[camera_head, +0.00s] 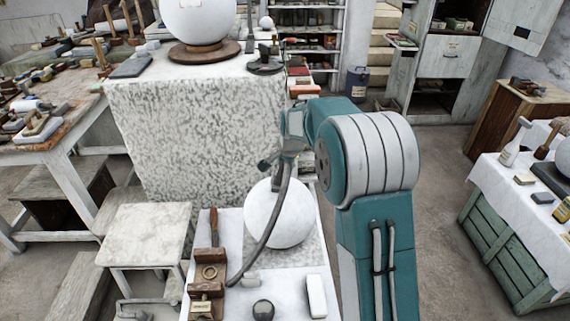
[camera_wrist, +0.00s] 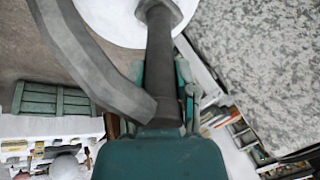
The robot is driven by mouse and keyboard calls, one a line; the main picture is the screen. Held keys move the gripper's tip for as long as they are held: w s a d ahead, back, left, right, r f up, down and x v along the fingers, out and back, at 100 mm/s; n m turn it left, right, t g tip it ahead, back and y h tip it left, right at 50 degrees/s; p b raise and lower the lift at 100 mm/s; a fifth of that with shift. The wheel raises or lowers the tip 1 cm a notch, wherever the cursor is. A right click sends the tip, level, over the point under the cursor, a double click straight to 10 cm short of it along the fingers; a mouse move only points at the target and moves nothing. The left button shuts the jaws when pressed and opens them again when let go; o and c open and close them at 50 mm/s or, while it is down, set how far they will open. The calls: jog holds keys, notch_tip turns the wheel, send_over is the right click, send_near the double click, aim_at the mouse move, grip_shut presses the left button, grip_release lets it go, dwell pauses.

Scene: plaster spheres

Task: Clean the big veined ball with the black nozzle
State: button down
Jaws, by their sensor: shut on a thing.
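Another large white ball (camera_head: 198,18) stands on a round wooden base on the speckled block behind. Veins cannot be made out on either. My gripper (camera_head: 283,157) is above and beside the nearer ball, shut on the black nozzle (camera_wrist: 161,60). A grey hose (camera_head: 267,230) hangs from it, across the nearer ball to the table. In the wrist view, the nozzle's flared end overlaps a white round surface (camera_wrist: 108,18); contact cannot be told. My fingers are mostly hidden behind the nozzle.
A wooden rack (camera_head: 208,270), a dark round knob (camera_head: 263,310) and a white block (camera_head: 316,296) lie on the near table. The tall speckled block (camera_head: 195,130) stands behind. A white stool (camera_head: 148,235) is left; a green crate (camera_head: 510,240) is right.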

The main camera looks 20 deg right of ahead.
jog(key=shift+f, duration=0.15)
jog(key=shift+s+a, duration=0.1)
jog(key=shift+s, duration=0.65)
jog(key=shift+f, duration=0.2)
jog(key=shift+w, duration=0.15)
